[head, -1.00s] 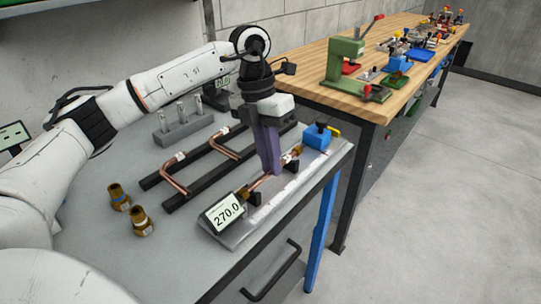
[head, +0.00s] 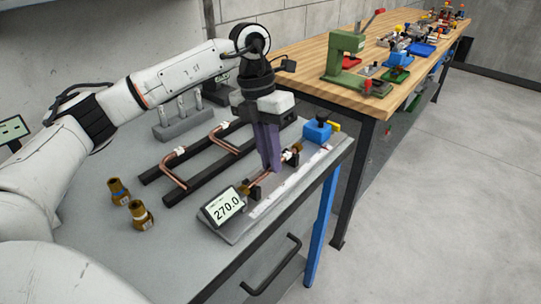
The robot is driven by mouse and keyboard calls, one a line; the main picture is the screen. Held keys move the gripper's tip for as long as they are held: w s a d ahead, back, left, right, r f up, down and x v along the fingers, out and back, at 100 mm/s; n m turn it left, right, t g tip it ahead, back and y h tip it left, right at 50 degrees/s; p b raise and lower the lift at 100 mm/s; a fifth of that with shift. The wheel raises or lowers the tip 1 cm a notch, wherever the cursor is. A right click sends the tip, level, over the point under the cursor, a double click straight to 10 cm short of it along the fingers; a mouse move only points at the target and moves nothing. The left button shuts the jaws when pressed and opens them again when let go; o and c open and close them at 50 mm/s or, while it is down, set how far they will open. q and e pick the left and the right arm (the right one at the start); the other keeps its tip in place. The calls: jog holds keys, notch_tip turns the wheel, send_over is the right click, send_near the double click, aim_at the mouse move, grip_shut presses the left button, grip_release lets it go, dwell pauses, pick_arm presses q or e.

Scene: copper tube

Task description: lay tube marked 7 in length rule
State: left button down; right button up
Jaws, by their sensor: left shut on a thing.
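The length rule (head: 262,207) is a flat silvery plate with a scale at the front right of the grey bench. Its display (head: 226,207) reads 270.0, and a blue block (head: 317,131) sits at its far end. A copper tube (head: 262,182) lies along the rule, at or just above its black supports. A white tag (head: 288,156) shows on it, but its number is too small to read. My left gripper (head: 272,166) points down with its purple fingers shut on this tube, hiding its middle. My right gripper is not in view.
Two bent copper tubes (head: 172,171) lie across a black rack (head: 187,192) left of the rule. Two brass fittings (head: 140,216) stand at the front left. A grey block with upright pins (head: 183,123) stands behind. A wooden bench (head: 310,75) adjoins at the back right.

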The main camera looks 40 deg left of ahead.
pick_arm(q)
jog(key=c, duration=1.7)
grip_release()
jog(key=shift+c, duration=0.2)
jog(key=v, duration=1)
jog(key=shift+r, duration=0.2)
